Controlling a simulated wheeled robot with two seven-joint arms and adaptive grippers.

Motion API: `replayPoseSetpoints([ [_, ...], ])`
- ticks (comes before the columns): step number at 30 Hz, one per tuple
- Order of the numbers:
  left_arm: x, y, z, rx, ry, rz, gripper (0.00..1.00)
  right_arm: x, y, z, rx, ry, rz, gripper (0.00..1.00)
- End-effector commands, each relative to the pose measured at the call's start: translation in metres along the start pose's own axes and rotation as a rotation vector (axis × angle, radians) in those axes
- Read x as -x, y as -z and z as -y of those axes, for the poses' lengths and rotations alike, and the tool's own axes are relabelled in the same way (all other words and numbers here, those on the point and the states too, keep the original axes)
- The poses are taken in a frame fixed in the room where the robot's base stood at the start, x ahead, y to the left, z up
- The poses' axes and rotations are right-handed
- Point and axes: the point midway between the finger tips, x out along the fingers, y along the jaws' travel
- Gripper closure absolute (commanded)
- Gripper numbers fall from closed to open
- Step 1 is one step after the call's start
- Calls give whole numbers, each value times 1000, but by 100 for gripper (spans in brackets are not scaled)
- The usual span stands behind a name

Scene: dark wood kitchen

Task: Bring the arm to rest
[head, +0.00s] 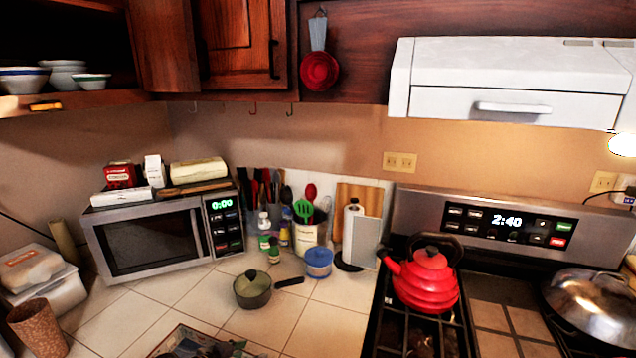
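Neither of my arms nor grippers can be made out in the head view. The task names no object other than the arm. Some dark shapes (212,348) lie at the bottom edge on a patterned mat or tray (168,343); they are cut off and I cannot tell what they are.
A microwave (150,245) stands on the tiled counter (335,318). A lidded pot (252,290) and a blue container (318,262) stand right of it. A red kettle (425,283) sits on the stove, a metal lidded pan (592,300) at right. An upper cupboard (22,50) holds bowls.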

Motion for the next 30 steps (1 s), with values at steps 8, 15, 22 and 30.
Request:
replayPoseSetpoints([
  [8,16,-46,-29,57,50,143,47,0,0,0,0,0,0,100],
  [15,42,-86,-42,130,116,282,47,0,0,0,0,0,0,100],
  [22,67,-118,-49,201,175,399,47,0,0,1,0,1,0,100],
  [30,88,-139,-53,255,216,481,47,0,0,3,-1,3,-1,100],
])
